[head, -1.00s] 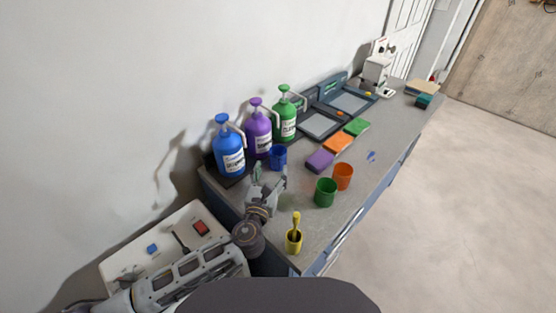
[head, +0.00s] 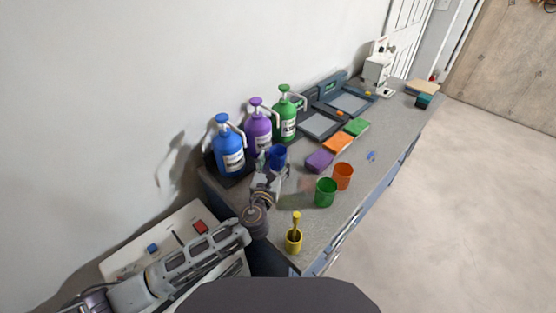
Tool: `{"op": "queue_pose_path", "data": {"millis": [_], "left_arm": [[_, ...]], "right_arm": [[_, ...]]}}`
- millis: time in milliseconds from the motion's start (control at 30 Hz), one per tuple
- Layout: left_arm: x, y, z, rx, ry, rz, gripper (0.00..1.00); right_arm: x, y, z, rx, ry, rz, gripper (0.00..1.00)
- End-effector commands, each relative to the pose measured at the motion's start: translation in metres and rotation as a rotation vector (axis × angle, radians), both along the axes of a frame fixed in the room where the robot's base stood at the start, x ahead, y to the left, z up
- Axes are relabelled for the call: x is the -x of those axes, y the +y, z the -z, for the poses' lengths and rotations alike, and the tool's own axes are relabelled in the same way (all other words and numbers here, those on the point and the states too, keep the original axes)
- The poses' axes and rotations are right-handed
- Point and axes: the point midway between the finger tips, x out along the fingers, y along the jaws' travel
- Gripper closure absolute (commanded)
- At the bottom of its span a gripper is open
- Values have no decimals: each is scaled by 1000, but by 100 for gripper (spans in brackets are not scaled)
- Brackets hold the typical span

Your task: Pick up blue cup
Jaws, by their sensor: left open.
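The blue cup (head: 278,155) stands on the grey bench in front of the purple pump bottle. My left gripper (head: 272,164) is open and right at the cup, with one finger at its left side and the other near its lower right. The fingers and the cup overlap in the picture, so I cannot tell whether they touch. My right gripper is not in view.
Blue (head: 228,147), purple (head: 258,130) and green (head: 285,115) pump bottles stand behind the cup.

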Motion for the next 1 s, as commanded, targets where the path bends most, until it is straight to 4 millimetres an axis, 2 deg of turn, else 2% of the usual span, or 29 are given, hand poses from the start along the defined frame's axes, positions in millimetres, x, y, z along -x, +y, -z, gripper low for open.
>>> {"op": "queue_pose_path", "data": {"millis": [233, 500, 800, 1000], "left_arm": [[-21, -6, -2, 0, -1, -1, 35], [-43, -11, 0, 0, 1, 0, 35], [-46, -12, 0, 0, 1, 0, 35], [-46, -12, 0, 0, 1, 0, 35]], "right_arm": [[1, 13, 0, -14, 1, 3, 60], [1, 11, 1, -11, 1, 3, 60], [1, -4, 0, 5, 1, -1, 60], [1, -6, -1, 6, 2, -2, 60]]}}
